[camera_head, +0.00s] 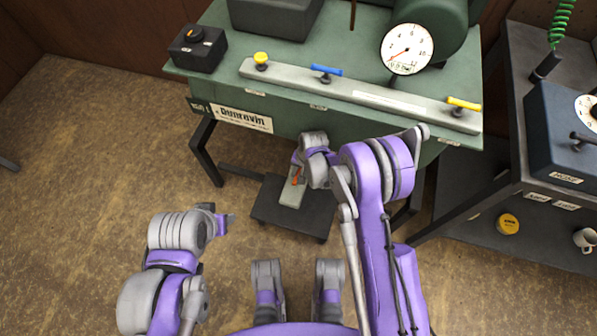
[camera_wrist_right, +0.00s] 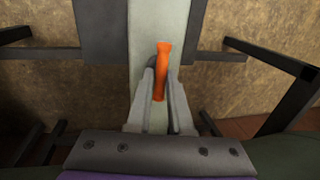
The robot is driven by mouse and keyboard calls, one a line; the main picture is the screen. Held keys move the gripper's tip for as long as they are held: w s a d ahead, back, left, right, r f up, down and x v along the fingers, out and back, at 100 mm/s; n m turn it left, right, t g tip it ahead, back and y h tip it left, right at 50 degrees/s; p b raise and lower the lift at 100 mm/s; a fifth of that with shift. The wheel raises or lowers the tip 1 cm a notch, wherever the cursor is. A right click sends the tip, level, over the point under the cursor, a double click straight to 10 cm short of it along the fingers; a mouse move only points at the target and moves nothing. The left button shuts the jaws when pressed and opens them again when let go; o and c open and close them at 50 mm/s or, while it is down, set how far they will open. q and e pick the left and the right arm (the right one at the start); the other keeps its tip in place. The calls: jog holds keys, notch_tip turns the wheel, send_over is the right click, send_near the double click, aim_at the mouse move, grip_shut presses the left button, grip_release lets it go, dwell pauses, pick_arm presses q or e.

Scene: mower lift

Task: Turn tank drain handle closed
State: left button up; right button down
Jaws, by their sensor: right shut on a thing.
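The orange drain handle (camera_wrist_right: 163,62) shows in the right wrist view, lying along a pale grey-green strip (camera_wrist_right: 158,22). The fingers of my right gripper (camera_wrist_right: 159,88) are on either side of the handle and shut on it. In the head view the orange handle (camera_head: 296,177) is a small spot under the front of the green bench, partly hidden by my right wrist. My left gripper (camera_head: 223,221) is over the floor at the left, away from the handle; its finger opening is too small to read.
The green bench (camera_head: 300,118) stands above, with a rail carrying yellow and blue handles (camera_head: 326,72) and a round gauge (camera_head: 407,49). A dark low platform (camera_head: 268,206) sits below. A black-framed cart (camera_head: 518,140) stands at the right. The floor at the left is clear.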

dwell(0.3)
jog(key=m+b, duration=0.2)
jog(key=m, duration=0.1)
jog(key=shift+s+f+m+t, duration=0.1)
jog(key=shift+m+t, duration=0.3)
jog(key=m+b, duration=0.1)
jog(key=m, duration=0.3)
jog(key=shift+s+h, duration=0.15)
jog(key=shift+h, duration=0.25)
jog(key=m, duration=0.5)
jog(key=shift+s+t+h+b, duration=0.1)
jog(key=shift+t+h+b, duration=0.25)
jog(key=shift+t+h, duration=0.05)
jog(key=m+h, duration=0.1)
jog(key=m, duration=0.4)
jog(key=shift+s, duration=0.1)
jog(key=c, duration=0.8)
grip_release()
jog(key=shift+c, duration=0.2)
